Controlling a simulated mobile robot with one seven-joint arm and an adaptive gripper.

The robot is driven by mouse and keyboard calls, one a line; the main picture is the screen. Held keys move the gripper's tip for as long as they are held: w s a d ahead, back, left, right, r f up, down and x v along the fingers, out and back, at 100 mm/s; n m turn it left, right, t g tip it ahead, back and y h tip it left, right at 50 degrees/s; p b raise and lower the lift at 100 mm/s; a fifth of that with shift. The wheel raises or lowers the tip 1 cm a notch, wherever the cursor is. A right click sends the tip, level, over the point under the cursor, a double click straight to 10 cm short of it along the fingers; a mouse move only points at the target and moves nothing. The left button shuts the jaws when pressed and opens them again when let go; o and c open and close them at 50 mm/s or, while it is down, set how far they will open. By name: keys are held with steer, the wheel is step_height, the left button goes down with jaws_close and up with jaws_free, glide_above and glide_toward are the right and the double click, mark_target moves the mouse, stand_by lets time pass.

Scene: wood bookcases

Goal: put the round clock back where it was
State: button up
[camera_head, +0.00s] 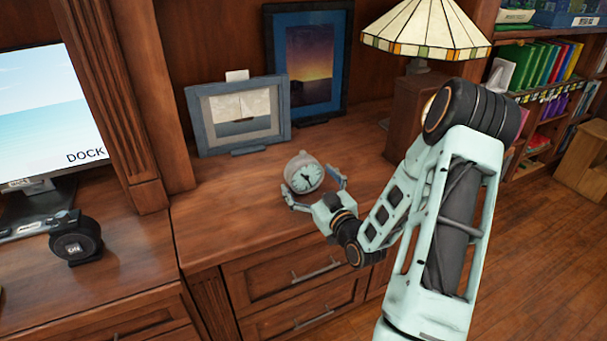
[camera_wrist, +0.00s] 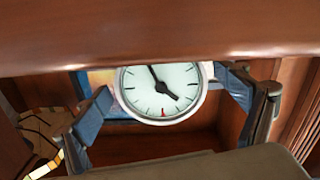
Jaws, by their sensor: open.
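The round clock (camera_head: 304,173) has a pale face, dark hands and a light grey rim. It stands on the wooden cabinet top (camera_head: 225,205), in front of two framed pictures. My gripper (camera_head: 316,190) is open, with one finger on each side of the clock. In the wrist view the clock (camera_wrist: 162,90) sits between the two spread blue-grey fingers (camera_wrist: 165,108) and appears upside down. A gap shows between the clock and the left finger there; whether the right finger touches it I cannot tell. The clock's back is hidden.
A grey-framed sailboat picture (camera_head: 238,116) and a dark-framed sunset picture (camera_head: 309,62) stand behind the clock. A lamp with a stained-glass shade (camera_head: 427,30) is at the right. A monitor (camera_head: 45,105) and a small black device (camera_head: 75,241) are at the left. The cabinet top left of the clock is clear.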

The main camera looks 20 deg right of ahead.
mark_target(304, 157)
steer(key=s, duration=0.8)
steer(key=shift+s+d, duration=0.1)
steer(key=shift+d, duration=0.1)
steer(key=shift+s, duration=0.35)
steer(key=shift+c, duration=1)
steer(key=shift+r, duration=0.4)
steer(key=shift+c, duration=1.2)
steer(key=r, duration=0.1)
steer(key=r+m+p, duration=0.1)
steer(key=r, duration=0.1)
steer(key=r+m+p, duration=0.1)
steer(key=shift+w+a+r, duration=0.3)
steer(key=c, duration=0.6)
steer(key=shift+o, duration=0.2)
steer(key=shift+w+r, duration=0.15)
steer(key=shift+w, duration=2.6)
steer(key=shift+w+r, duration=0.1)
steer(key=shift+w, duration=2.65)
